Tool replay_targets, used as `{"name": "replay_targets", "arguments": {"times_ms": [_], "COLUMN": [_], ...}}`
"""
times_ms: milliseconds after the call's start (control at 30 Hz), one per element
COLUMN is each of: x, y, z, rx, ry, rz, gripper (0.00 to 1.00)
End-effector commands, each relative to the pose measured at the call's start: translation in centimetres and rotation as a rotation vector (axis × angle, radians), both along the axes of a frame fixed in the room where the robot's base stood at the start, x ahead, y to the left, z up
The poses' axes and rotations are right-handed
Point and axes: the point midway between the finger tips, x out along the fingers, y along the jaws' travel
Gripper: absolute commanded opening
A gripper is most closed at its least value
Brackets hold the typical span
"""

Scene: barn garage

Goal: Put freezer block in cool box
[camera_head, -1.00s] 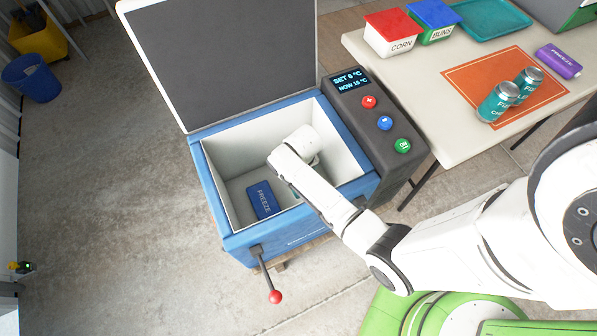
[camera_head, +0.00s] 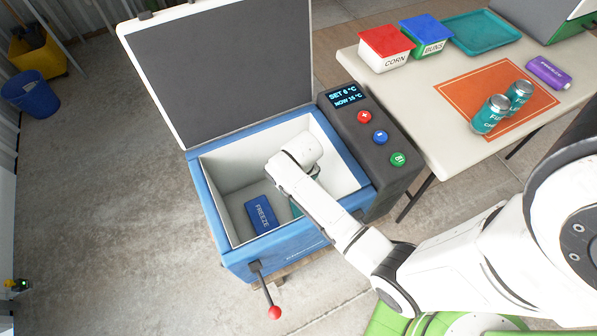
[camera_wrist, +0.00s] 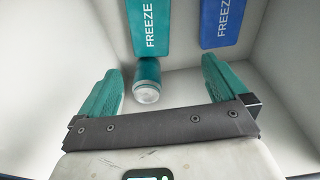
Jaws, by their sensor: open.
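The blue cool box (camera_head: 207,205) stands with its lid (camera_head: 230,70) up. A blue freezer block (camera_head: 262,215) lies on its floor; it also shows at the right of the wrist view (camera_wrist: 223,22). My gripper (camera_wrist: 160,68) is inside the box and open. In the head view my wrist hides most of the teal block. A purple freezer block (camera_head: 548,73) lies on the table.
The table (camera_head: 455,115) at right holds corn (camera_head: 387,48) and buns (camera_head: 427,42) boxes, a teal tray (camera_head: 483,33) and two cans on an orange mat (camera_head: 483,88). A control panel (camera_head: 375,130) adjoins the box. A red-knobbed lever (camera_head: 274,312) sticks out in front.

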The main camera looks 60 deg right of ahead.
Motion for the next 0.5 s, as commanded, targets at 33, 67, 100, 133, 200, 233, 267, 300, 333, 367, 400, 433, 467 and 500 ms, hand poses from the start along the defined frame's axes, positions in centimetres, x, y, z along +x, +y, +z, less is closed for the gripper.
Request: {"name": "replay_targets", "arguments": {"times_ms": [33,67,100,133,200,233,267,300,333,367,400,433,467,500], "x": [-0.1,-0.2,-0.3,-0.3,-0.5,-0.6,-0.6,-0.7,-0.7,-0.7,-0.8,-0.8,-0.8,-0.8], "y": [0.1,0.1,0.2,0.3,0.4,0.4,0.4,0.5,0.5,0.5,0.5,0.5,0.5,0.5], "z": [1.4,1.9,2.7,3.2,4.4,4.8,5.1,5.6,5.8,6.1,6.3,6.5,6.6,6.7], "rx": [-0.002,-0.001,-0.001,-0.001,-0.001,-0.001,-0.001,-0.001,-0.001,-0.001,-0.001,-0.001,-0.001,0.000], "ry": [-0.004,-0.003,-0.003,-0.003,-0.003,-0.002,-0.002,-0.002,-0.001,-0.001,-0.001,-0.001,-0.001,0.000], "rz": [0.001,0.001,0.001,0.001,0.000,0.000,0.000,0.000,0.000,0.000,0.000,0.000,0.000,0.000], "gripper": [1.00,1.00,1.00,1.00,1.00,1.00,1.00,1.00,1.00,1.00,1.00,1.00,1.00,1.00]}}
